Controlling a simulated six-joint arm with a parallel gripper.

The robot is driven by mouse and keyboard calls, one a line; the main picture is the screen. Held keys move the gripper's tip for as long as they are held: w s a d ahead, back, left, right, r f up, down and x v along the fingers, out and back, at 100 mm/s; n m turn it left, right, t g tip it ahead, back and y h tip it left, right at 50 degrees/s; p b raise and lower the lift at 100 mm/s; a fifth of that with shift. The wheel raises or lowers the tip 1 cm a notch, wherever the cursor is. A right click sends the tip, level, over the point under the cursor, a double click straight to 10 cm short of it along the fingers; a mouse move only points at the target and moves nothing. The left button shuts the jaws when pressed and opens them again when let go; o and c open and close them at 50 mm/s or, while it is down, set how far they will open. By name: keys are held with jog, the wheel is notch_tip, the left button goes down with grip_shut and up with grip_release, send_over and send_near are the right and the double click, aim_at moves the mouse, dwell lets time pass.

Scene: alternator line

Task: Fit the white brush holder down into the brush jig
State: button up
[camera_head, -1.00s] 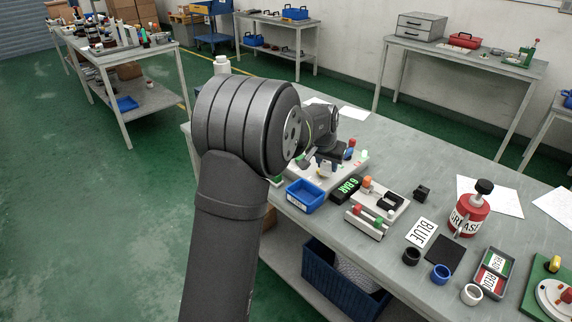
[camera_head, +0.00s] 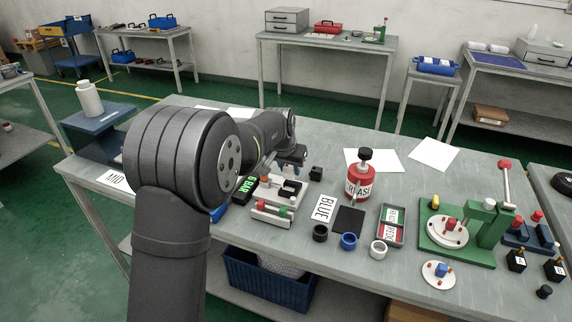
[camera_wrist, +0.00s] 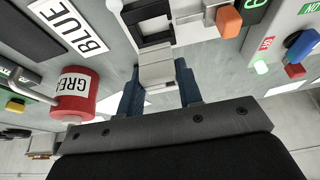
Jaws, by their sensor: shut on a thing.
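My gripper shows in the wrist view (camera_wrist: 161,88) with its two dark blue fingers shut on the white brush holder (camera_wrist: 157,70), a pale block seen from above. A black square frame (camera_wrist: 148,29) shows just beyond the holder; I cannot tell whether they touch. The brush jig seems to be the light fixture with black parts and an orange knob (camera_head: 268,201), and its orange knob side shows in the wrist view. In the head view my gripper (camera_head: 292,163) is just behind this fixture, partly hidden by my arm. The holder's underside is hidden.
A small black block (camera_head: 316,173) stands close behind the fixture. The BLUE card (camera_head: 324,208), red grease can (camera_head: 361,180) and several rings lie to the right. A green press fixture (camera_head: 460,230) stands farther right.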

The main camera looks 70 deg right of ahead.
aim_at(289, 177)
jog(key=shift+f, duration=2.35)
jog(key=shift+f, duration=0.15)
jog(key=o, duration=1.1)
jog(key=v, duration=1.7)
jog(key=shift+w+a+r, duration=0.1)
jog(key=shift+r, duration=0.2)
jog(key=shift+f, duration=0.15)
